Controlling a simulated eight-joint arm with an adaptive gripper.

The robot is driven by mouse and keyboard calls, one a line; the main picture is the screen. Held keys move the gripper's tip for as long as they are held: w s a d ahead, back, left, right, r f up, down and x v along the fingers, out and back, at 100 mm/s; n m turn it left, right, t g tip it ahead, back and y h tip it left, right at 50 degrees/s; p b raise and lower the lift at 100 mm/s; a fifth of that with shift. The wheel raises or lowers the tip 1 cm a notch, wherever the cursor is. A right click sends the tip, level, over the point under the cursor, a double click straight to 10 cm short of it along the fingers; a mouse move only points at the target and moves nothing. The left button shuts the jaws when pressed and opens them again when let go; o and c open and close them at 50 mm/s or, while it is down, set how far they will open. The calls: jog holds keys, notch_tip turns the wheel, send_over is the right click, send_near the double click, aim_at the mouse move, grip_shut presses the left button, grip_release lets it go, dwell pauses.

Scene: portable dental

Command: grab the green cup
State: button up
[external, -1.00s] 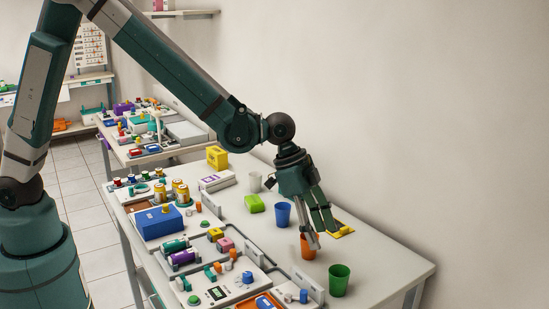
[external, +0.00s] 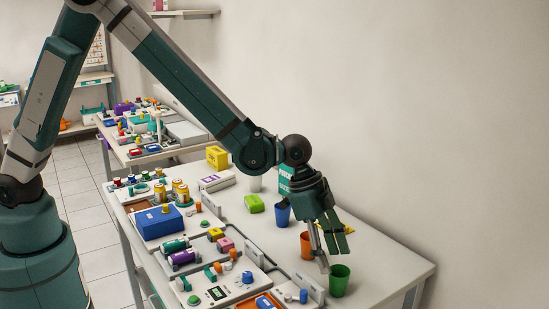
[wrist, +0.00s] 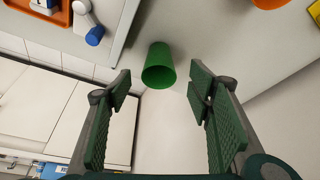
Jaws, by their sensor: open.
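The green cup (external: 339,281) stands upright near the front right corner of the white table. In the wrist view the green cup (wrist: 158,66) lies ahead of the fingertips, roughly between their lines and nearer the left finger. My gripper (external: 333,255) is open and empty, above and just left of the cup. In the wrist view my gripper (wrist: 160,95) shows both fingers wide apart with nothing between them. I cannot tell if a finger touches the cup.
An orange cup (external: 306,246) stands close behind the green cup, beside my fingers. A blue cup (external: 281,213) stands farther back. A tray of dental parts (external: 235,290) lies to the left. The table's right end (external: 405,270) is clear.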

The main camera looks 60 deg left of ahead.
aim_at(344, 292)
jog(key=shift+x, duration=0.8)
jog(key=shift+d+f, duration=0.1)
jog(key=shift+b+x, duration=0.45)
jog(key=shift+x, duration=2.1)
jog(key=shift+d, duration=0.1)
jog(key=shift+c, duration=0.5)
jog(key=c, duration=0.7)
